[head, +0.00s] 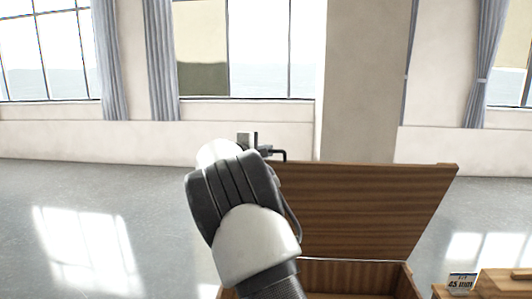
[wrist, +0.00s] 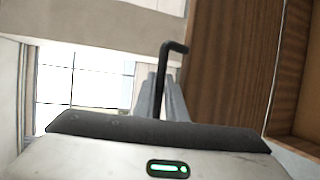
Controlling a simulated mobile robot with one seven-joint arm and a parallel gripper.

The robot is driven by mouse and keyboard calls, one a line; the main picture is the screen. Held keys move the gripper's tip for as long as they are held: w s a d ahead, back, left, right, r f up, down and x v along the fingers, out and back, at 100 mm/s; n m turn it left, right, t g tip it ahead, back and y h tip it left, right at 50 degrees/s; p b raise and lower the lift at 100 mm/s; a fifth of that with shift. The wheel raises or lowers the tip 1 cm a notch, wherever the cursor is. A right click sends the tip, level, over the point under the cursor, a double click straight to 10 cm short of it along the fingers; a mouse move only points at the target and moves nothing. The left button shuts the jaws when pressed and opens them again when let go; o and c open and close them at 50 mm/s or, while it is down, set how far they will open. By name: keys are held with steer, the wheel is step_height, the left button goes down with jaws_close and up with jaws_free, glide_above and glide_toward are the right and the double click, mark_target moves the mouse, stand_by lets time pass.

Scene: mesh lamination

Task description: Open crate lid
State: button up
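The wooden crate lid (head: 365,210) stands raised, leaning back from the crate (head: 350,275) below it. In the wrist view the lid (wrist: 232,60) fills the right of centre. A black bent handle (head: 281,154) sticks out at the lid's upper left edge. It shows as an L-shaped bar in the wrist view (wrist: 168,58). My gripper (head: 250,140) is at this handle, left of the lid. In the wrist view its fingers (wrist: 160,98) are close together with the bar between them. The contact is partly hidden.
A second wooden box (head: 505,284) with a "45 mm" label (head: 462,283) stands at the lower right. The grey floor (head: 120,215) to the left is clear. A wall with windows and curtains is behind.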

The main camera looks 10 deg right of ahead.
steer(key=o, duration=0.4)
steer(key=shift+a, duration=0.15)
steer(key=b+v, duration=0.4)
steer(key=v, duration=1.3)
steer(key=shift+s+a, duration=0.1)
steer(key=shift+s, duration=0.05)
steer(key=s+d+f+m+g+y, duration=0.25)
steer(key=s+d, duration=0.25)
steer(key=s, duration=0.4)
steer(key=s+d+f+m+g+y, duration=0.2)
steer(key=s+d+f+m+g, duration=0.15)
steer(key=s+d, duration=0.45)
steer(key=s+a+f+m+y, duration=0.1)
steer(key=s+a+f+y, duration=0.1)
steer(key=s, duration=0.6)
steer(key=s+a+f+m+y+p, duration=0.1)
steer(key=s+a+f+m+y, duration=0.1)
steer(key=s, duration=0.6)
steer(key=s+a+f+m+y, duration=0.1)
steer(key=s+a+f+y, duration=0.1)
steer(key=s+a+f, duration=0.2)
steer(key=shift+s+a+f, duration=0.1)
steer(key=shift+s+a, duration=0.25)
steer(key=shift+s, duration=0.3)
steer(key=shift+s+a+f, duration=0.1)
steer(key=shift+s+a, duration=0.25)
steer(key=shift+s, duration=0.3)
steer(key=shift+s+a+f, duration=0.1)
steer(key=shift+s+a, duration=0.25)
steer(key=shift+s, duration=0.25)
